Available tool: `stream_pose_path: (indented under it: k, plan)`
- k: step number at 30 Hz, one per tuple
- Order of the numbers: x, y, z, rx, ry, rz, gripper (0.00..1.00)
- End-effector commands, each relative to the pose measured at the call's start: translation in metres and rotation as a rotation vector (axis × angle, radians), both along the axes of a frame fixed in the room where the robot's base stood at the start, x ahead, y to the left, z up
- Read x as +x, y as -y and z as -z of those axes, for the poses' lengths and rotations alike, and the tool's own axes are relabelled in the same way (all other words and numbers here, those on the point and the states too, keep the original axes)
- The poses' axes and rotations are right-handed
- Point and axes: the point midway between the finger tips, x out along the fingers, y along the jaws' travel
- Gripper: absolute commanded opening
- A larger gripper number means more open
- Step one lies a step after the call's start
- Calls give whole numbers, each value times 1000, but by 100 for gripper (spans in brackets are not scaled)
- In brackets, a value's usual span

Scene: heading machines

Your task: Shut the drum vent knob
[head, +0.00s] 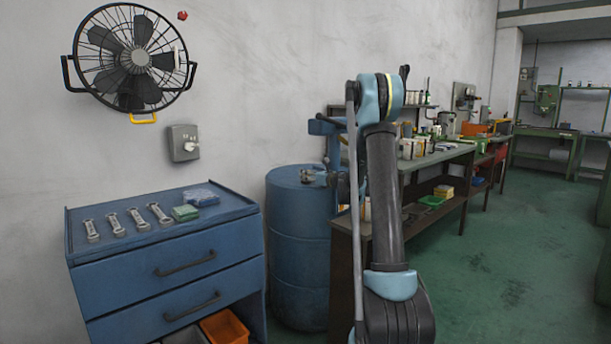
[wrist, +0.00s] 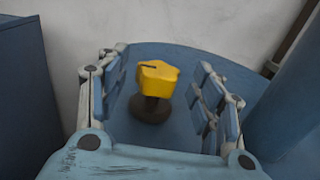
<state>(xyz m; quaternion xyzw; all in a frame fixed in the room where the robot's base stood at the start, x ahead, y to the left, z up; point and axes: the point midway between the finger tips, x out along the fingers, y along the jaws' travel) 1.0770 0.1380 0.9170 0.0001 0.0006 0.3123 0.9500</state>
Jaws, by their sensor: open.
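The drum vent knob is a yellow, lobed knob (wrist: 157,79) on a dark round stem, standing on the drum top in the wrist view. A short dark mark shows on its upper left. The blue drum (head: 296,240) stands right of the drawer cabinet in the head view. My gripper (wrist: 160,88) is open, with one finger left of the knob and one right of it, and a gap on both sides.
A blue drawer cabinet (head: 165,275) with several wrenches (head: 137,218) on top stands close left of the drum. A workbench (head: 440,158) with bottles stands to the right. The wall is close behind the drum, with a fan (head: 133,57) on it. The green floor (head: 500,260) at right is clear.

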Motion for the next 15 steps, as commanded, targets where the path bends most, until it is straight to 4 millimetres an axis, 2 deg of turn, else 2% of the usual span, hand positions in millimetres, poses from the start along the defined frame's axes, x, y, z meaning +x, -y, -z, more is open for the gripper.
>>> stream_pose_path:
  k: [6, 15]
  plan:
    - [21, -16, 0, 0, 0, -1, 61]
    - [27, -20, 0, 0, 0, 0, 61]
